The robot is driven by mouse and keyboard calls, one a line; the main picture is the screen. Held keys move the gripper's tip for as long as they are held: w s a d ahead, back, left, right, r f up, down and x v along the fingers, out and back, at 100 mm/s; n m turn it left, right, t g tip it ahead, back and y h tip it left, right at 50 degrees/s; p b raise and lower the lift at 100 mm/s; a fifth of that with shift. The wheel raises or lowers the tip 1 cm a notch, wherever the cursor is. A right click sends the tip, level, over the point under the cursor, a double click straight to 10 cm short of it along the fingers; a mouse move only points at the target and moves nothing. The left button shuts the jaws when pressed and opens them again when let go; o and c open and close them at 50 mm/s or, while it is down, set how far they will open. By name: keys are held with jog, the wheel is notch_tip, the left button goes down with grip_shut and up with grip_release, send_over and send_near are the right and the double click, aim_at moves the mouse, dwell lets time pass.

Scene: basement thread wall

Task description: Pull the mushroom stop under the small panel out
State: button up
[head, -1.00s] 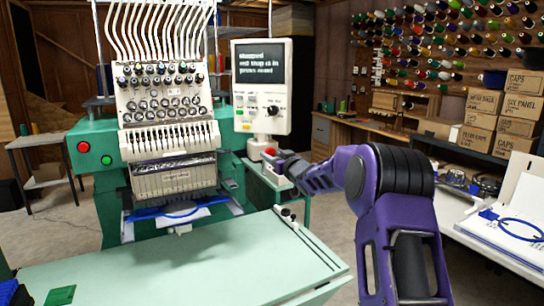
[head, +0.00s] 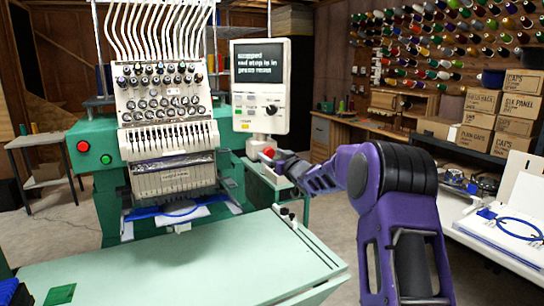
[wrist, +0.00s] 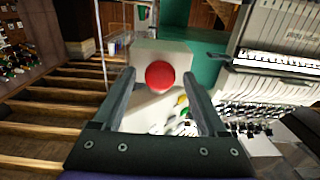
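The red mushroom stop (head: 269,152) sits on a pale box under the small panel (head: 260,87), which has a dark screen with white text. In the wrist view the round red stop (wrist: 160,75) faces me from the front of its pale box (wrist: 174,54). My gripper (wrist: 160,82) is open, with one finger to the left and one to the right of the stop. A gap shows between each finger and the stop. In the head view my gripper (head: 279,160) is right at the stop and partly hides its box.
The green embroidery machine (head: 105,190) stands to the left, with its own red button (head: 83,146) and green button. A pale green table (head: 180,268) fills the front. A white table with a blue hoop (head: 515,227) stands at right. Grey floor shows between.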

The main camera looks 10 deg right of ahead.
dwell(0.3)
jog(key=v, duration=1.7)
jog(key=shift+s+b, duration=0.2)
jog(key=shift+b, duration=0.1)
jog(key=shift+r, duration=0.1)
